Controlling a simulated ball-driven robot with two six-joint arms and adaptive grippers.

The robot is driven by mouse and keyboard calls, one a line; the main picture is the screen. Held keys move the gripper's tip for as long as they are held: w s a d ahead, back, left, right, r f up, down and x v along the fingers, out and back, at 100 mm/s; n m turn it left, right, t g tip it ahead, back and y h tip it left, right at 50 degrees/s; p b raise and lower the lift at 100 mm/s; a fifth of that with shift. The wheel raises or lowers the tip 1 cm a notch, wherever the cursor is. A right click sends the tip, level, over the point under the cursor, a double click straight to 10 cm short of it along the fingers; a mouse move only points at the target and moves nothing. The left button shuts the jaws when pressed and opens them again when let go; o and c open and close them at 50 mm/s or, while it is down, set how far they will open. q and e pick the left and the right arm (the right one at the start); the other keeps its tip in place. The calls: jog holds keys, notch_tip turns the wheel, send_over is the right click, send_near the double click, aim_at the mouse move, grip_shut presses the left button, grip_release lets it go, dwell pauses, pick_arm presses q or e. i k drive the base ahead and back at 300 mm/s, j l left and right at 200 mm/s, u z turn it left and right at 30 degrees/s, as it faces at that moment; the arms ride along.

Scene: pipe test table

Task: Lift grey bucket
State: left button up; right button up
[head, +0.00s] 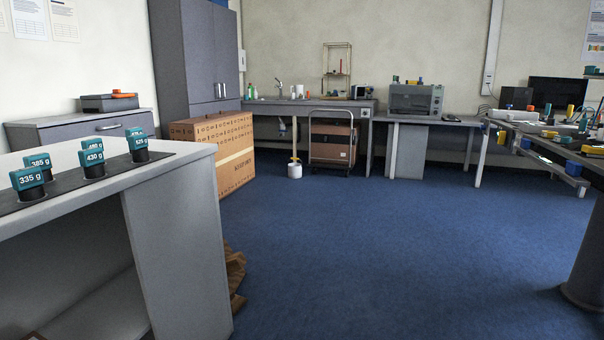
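I see no grey bucket that I can make out in the head view. A small white container (295,171) with a yellowish part above it stands on the blue floor in front of the sink counter. Neither my left nor my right gripper is in view.
A pale bench (178,240) with several teal weight-labelled blocks fills the left. Behind it are a large cardboard box (235,160) and a grey cabinet (200,55). A boxed trolley (332,142) stands at the back. A cluttered table (570,150) is right. The blue floor (400,240) is clear.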

aim_at(294, 169)
jog(key=i+z, duration=0.4)
jog(key=i, duration=2.85)
jog(key=i+u, duration=0.2)
jog(key=i, duration=0.25)
jog(key=i+u, duration=0.15)
jog(key=i, duration=0.35)
jog(key=i+l+u, duration=0.2)
jog(key=i, duration=0.25)
jog(key=i+l+u, duration=0.2)
jog(key=i, duration=0.25)
jog(key=i+l+u, duration=0.15)
jog(key=i, duration=0.3)
jog(key=i+j, duration=0.15)
jog(key=i, duration=0.65)
jog(key=i+j, duration=0.15)
jog(key=i, duration=0.65)
jog(key=i+j, duration=0.2)
jog(key=i, duration=0.55)
jog(key=i+j+u, duration=0.1)
jog(key=i, duration=0.7)
jog(key=i+l, duration=0.1)
jog(key=i, duration=1.2)
